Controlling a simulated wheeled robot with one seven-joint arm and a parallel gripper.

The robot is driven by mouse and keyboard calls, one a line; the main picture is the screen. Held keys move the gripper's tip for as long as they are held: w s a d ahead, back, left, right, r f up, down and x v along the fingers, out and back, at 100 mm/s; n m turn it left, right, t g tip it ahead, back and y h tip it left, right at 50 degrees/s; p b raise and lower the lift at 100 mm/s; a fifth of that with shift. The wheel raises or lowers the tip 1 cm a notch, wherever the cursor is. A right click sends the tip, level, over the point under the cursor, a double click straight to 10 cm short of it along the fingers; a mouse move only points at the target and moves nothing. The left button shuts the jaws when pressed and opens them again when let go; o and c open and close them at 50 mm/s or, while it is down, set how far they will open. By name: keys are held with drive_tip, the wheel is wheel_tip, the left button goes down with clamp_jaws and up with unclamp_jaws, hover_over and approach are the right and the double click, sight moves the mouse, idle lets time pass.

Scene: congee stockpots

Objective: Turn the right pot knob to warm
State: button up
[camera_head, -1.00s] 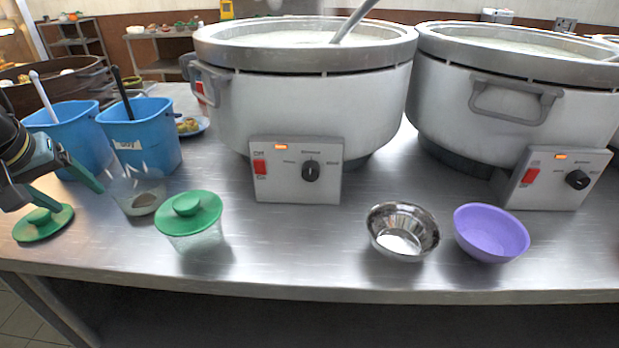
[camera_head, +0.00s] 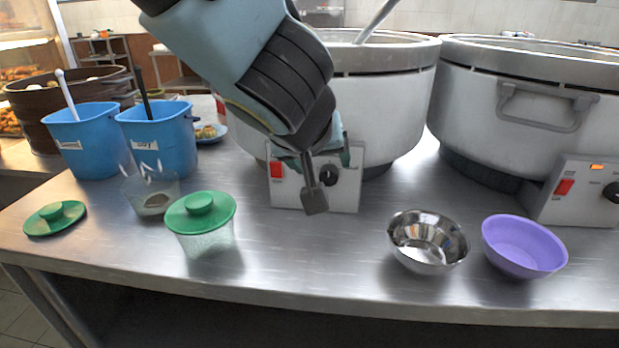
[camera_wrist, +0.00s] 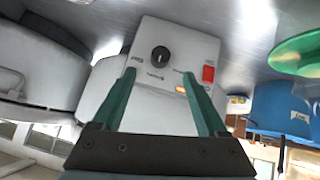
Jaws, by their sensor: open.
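The right pot (camera_head: 480,110) stands at the right of the table. Its control box has a red switch, a lit orange lamp and a black knob (camera_head: 611,192) at the picture's right edge. The left pot (camera_head: 395,115) stands behind my arm, and its black knob (camera_head: 328,175) shows beside my gripper (camera_head: 328,180). My gripper is open and empty in front of the left pot's control box. In the wrist view, upside down, the left pot's knob (camera_wrist: 160,54) lies ahead between the two green fingers (camera_wrist: 163,95). The right pot's knob is not clear in the wrist view.
A metal bowl (camera_head: 428,262) and a purple bowl (camera_head: 524,262) stand near the table's front edge. A green-lidded container (camera_head: 200,225), a loose green lid (camera_head: 52,219) and blue bins (camera_head: 85,145) are on the left. Table around the bowls is bare.

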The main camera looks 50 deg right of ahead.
sight(328, 177)
drive_tip(key=b+x, duration=0.3)
drive_tip(key=x, duration=0.6)
drive_tip(key=shift+f+b, duration=0.1)
drive_tip(key=shift+b, duration=0.3)
clamp_jaws()
